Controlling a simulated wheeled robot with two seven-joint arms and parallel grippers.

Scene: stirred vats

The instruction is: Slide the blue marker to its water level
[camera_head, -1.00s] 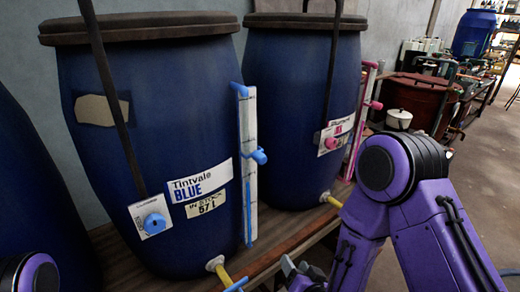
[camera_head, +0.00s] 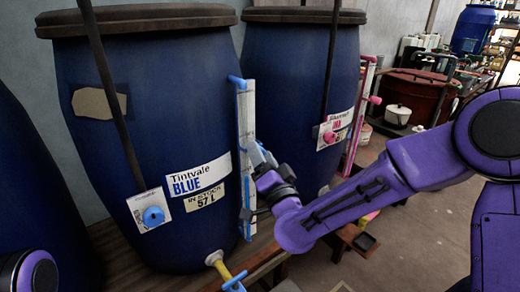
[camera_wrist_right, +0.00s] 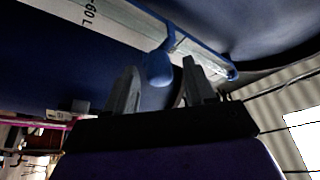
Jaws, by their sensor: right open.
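The blue marker (camera_wrist_right: 157,68) is a rounded knob on the white gauge strip (camera_head: 246,115) of the blue vat (camera_head: 150,110) labelled "Tintvale BLUE". In the head view it is largely hidden behind my right gripper (camera_head: 254,182), which is at the gauge's lower half. In the right wrist view my right gripper (camera_wrist_right: 160,72) is open, with the marker between or just beyond its fingertips; contact cannot be told. Blue liquid (camera_head: 247,228) shows low in the gauge tube; its top is hard to make out. My left gripper is out of view.
A second blue vat (camera_head: 290,90) with a pink-marked gauge (camera_head: 358,120) stands close on the right. A yellow tap (camera_head: 232,277) juts from the first vat's base. A blue dial (camera_head: 153,216) is on its front. Open floor lies to the right.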

